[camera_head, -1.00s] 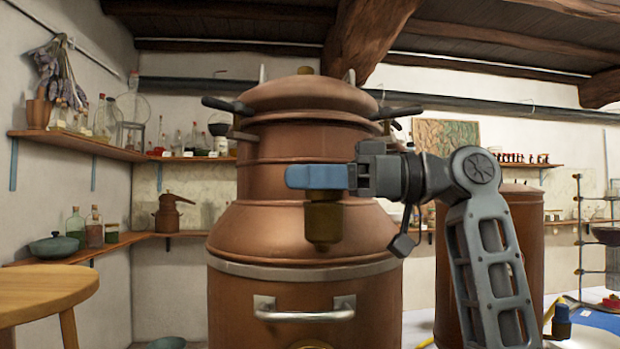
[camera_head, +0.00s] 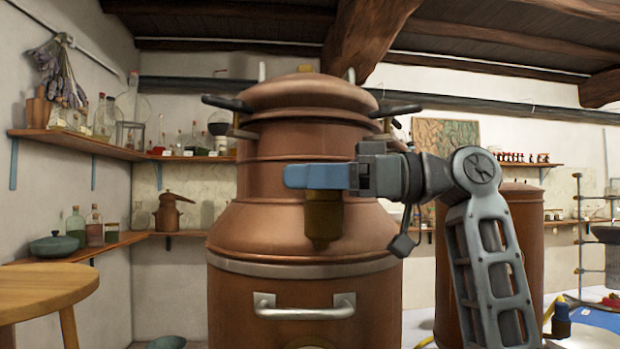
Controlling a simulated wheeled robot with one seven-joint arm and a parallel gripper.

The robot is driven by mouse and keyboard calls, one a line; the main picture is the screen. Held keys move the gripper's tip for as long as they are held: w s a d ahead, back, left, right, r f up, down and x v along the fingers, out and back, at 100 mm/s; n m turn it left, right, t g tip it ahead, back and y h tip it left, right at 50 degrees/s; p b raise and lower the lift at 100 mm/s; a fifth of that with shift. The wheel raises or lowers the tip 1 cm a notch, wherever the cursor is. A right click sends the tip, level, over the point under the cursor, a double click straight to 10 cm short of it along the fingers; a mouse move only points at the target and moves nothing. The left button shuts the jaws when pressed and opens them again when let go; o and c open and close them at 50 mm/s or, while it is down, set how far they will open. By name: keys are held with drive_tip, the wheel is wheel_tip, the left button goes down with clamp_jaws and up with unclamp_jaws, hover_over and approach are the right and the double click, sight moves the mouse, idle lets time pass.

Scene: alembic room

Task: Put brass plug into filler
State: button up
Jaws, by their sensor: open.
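A brass-brown cylindrical piece (camera_head: 323,220) shows on the front of the large copper still (camera_head: 265,235), directly below my gripper's fingers. I cannot tell whether it is the brass plug, the filler, or the two together. Its top is hidden by the fingers. My gripper (camera_head: 300,176) reaches in from the right, level, with its blue fingers pointing left. It is open, seen from the side, so the gap between the fingers does not show. I cannot tell whether it touches the brass piece.
The still has a front bar handle (camera_head: 304,306) and dark side handles near its lid. A second copper vessel (camera_head: 520,240) stands behind my arm. A round wooden table (camera_head: 45,285) is at the left. Shelves with bottles line the walls.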

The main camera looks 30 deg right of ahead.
drive_tip(key=shift+d, duration=0.1)
drive_tip(key=b+v, duration=0.1)
drive_tip(key=v, duration=0.6)
drive_tip(key=shift+s+d+b, duration=0.15)
drive_tip(key=shift+d+b, duration=0.15)
drive_tip(key=shift+d, duration=0.15)
